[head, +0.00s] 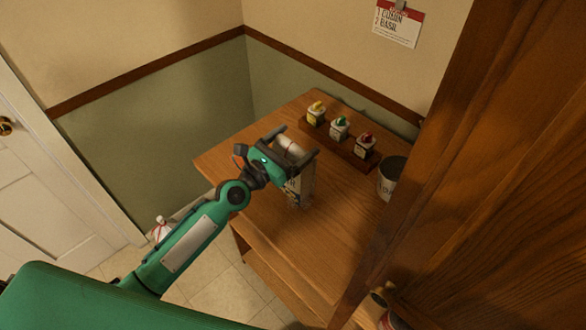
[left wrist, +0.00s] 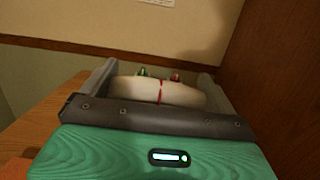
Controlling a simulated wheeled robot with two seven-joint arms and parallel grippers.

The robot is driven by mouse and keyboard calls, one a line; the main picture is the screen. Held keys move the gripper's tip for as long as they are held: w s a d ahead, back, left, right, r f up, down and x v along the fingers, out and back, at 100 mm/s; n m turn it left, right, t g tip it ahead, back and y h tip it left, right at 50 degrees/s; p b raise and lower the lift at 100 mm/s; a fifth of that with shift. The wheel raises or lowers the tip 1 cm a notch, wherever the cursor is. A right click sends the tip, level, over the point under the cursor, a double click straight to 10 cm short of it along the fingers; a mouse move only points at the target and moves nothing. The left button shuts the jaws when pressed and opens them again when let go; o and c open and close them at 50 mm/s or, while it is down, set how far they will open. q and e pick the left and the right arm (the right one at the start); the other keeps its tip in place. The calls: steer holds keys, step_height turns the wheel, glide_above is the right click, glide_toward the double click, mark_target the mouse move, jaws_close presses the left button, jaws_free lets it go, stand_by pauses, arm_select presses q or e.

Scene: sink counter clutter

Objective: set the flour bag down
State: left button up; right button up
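The flour bag (head: 296,186) is pale with dark lettering and a white top tied with red string. It is upright over the wooden table in the head view, its lower end close to the tabletop; I cannot tell whether it touches. My left gripper (head: 292,145) has its two fingers on either side of the bag's top and appears closed on it. In the left wrist view the bag's white top (left wrist: 160,92) spans the space between the fingers. My right gripper is in neither view.
The wooden table (head: 240,155) has a rack (head: 341,146) with three small containers, yellow, green and red topped, along the back. A pale lettered canister (head: 389,180) stands right of it. A tall brown wooden panel (head: 500,190) blocks the right side. The table's front is clear.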

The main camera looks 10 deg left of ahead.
arm_select(q)
steer(key=c, duration=1.4)
steer(key=shift+w+r, duration=0.1)
steer(key=shift+c, duration=0.2)
steer(key=shift+r, duration=0.1)
